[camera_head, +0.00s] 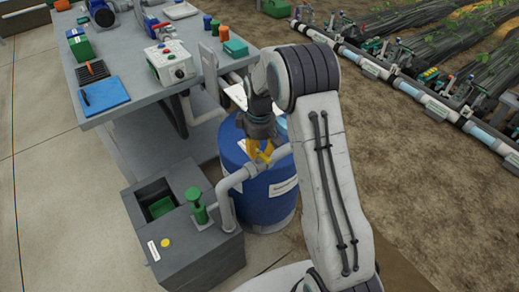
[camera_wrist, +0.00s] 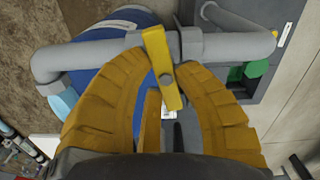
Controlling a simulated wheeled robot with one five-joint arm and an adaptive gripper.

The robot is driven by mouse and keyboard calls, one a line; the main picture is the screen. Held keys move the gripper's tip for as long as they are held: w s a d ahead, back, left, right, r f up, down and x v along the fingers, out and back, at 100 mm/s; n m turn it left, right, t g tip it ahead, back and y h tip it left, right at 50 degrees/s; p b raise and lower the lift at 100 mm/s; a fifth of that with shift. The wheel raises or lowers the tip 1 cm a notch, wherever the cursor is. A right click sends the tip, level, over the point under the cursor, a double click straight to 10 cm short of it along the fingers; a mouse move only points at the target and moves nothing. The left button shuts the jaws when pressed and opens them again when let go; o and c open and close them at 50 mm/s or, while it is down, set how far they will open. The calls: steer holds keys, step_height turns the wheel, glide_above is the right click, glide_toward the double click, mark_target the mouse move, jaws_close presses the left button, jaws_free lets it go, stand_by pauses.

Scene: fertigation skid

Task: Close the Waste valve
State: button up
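The valve on a grey pipe has a yellow lever handle (camera_wrist: 160,62), seen close up in the wrist view. My gripper (camera_wrist: 160,78) has ridged ochre fingers, spread apart on both sides of the lever. Gaps show between the lever and the fingers; I cannot tell whether either touches. In the head view my gripper (camera_head: 260,152) points down at the pipe (camera_head: 240,178) beside the blue barrel, and hides most of the valve. No readable Waste label shows.
The blue barrel (camera_head: 272,212) stands directly under the pipe. A grey sump box (camera_head: 205,262) with a green fitting (camera_head: 196,205) stands in front left. A grey workbench (camera_head: 135,92) with tools and a control box is behind left. Soil and crop rows lie to the right.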

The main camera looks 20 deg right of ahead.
jaws_close()
steer(key=shift+s+m, duration=0.1)
steer(key=shift+m, duration=1.3)
steer(key=o, duration=0.6)
jaws_free()
steer(key=shift+o, duration=0.2)
step_height(320, 180, up, 12)
